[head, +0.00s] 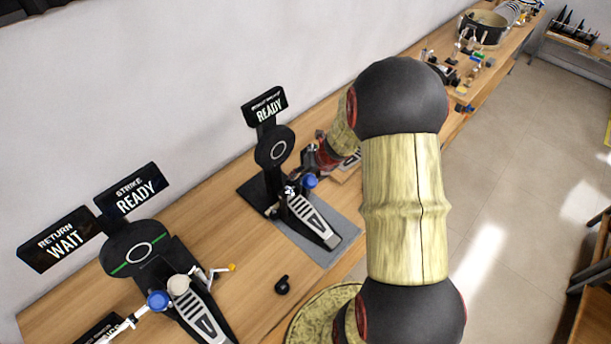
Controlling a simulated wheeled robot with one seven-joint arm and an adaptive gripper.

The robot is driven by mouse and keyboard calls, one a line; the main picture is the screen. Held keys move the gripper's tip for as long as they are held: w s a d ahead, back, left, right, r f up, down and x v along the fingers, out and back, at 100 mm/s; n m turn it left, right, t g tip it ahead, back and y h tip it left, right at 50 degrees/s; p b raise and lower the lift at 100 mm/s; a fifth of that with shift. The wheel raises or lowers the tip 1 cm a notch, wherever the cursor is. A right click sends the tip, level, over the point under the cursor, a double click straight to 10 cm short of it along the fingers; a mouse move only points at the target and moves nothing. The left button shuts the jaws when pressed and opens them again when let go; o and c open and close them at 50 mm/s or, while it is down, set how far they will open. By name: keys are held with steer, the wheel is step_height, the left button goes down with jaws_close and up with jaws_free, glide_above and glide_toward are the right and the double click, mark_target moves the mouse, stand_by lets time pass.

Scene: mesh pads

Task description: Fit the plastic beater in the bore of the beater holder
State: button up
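My gripper (297,183) is reaching in from the right, low over the middle pedal (315,220). Its fingertips are small and crowded by pedal parts, so I cannot tell whether they are open or shut. A blue round part (310,181) shows right beside the gripper; I cannot tell whether it is held or belongs to the pedal. The beater holder and its bore are too small to make out among the parts there. A black round pad (274,148) stands behind the pedal, under a sign reading READY (265,108). I cannot identify the plastic beater for sure.
A second pedal (197,310) at the left has a blue knob (157,300), a cream round head (178,286) and signs reading WAIT (57,240) and READY (131,191). A small black curled piece (283,284) lies on the wooden bench (240,285). My arm hides the bench's right part.

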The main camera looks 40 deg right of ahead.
steer(key=v, duration=1.2)
steer(key=shift+s+a+n, duration=0.1)
steer(key=shift+n, duration=1.1)
steer(key=s+a+f+m+b, duration=0.2)
steer(key=s+a+m+b, duration=0.5)
steer(key=a+m+b, duration=0.5)
steer(key=s+a+f+m+b, duration=0.3)
steer(key=s+a+m+b, duration=0.5)
steer(key=m, duration=1.3)
steer(key=shift+a+h+b, duration=0.3)
steer(key=shift+a+b, duration=1.55)
steer(key=shift+b, duration=0.25)
steer(key=shift+s, duration=0.15)
